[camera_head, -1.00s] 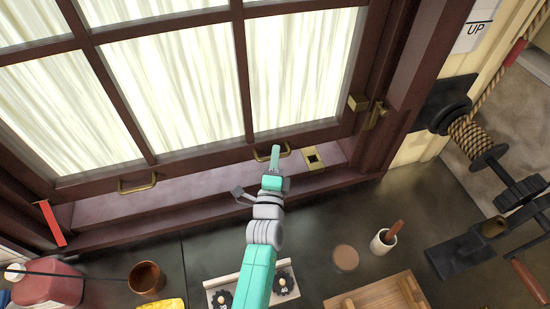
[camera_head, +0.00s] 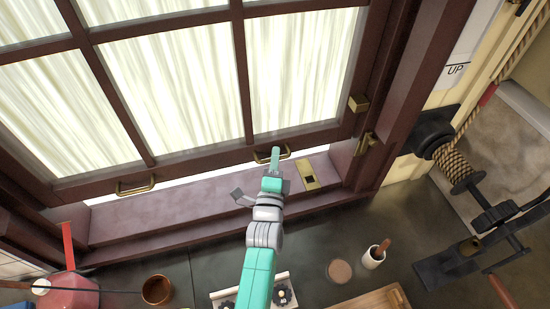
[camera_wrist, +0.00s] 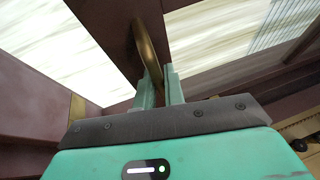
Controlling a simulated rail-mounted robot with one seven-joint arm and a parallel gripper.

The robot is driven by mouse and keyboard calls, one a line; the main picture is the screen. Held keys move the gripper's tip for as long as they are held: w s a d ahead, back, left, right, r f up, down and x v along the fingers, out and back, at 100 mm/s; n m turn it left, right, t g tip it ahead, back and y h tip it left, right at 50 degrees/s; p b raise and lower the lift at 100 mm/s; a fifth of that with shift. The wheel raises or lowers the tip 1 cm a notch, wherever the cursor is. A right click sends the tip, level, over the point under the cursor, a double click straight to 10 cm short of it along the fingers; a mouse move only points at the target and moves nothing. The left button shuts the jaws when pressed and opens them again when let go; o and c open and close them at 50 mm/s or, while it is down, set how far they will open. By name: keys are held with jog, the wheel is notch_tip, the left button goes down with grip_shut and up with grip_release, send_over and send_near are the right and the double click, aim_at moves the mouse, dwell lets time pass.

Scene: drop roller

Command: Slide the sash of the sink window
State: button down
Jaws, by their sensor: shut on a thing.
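The window sash (camera_head: 170,166) is a dark red-brown frame with several panes and pale curtains behind. A bright gap shows between its bottom rail and the sill (camera_head: 170,205). Two brass handles sit on the bottom rail: a left handle (camera_head: 136,187) and a right handle (camera_head: 258,157). My gripper (camera_head: 274,156) is at the right handle. In the wrist view, my gripper's fingers (camera_wrist: 161,88) are shut on the curved brass handle (camera_wrist: 148,45). Part of the handle is hidden between the fingers.
A brass plate (camera_head: 308,175) lies on the sill right of my gripper. A brass latch (camera_head: 366,143) is on the right jamb. A rope winch (camera_head: 455,165) stands further right. A white cup (camera_head: 374,257) and a copper cup (camera_head: 157,290) stand on the dark counter.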

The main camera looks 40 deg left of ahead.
jog(key=c, duration=1.5)
grip_release()
jog(key=p+v, duration=0.3)
jog(key=v, duration=0.4)
jog(key=shift+s+d, duration=0.25)
jog(key=shift+s, duration=0.1)
jog(key=shift+f, duration=0.1)
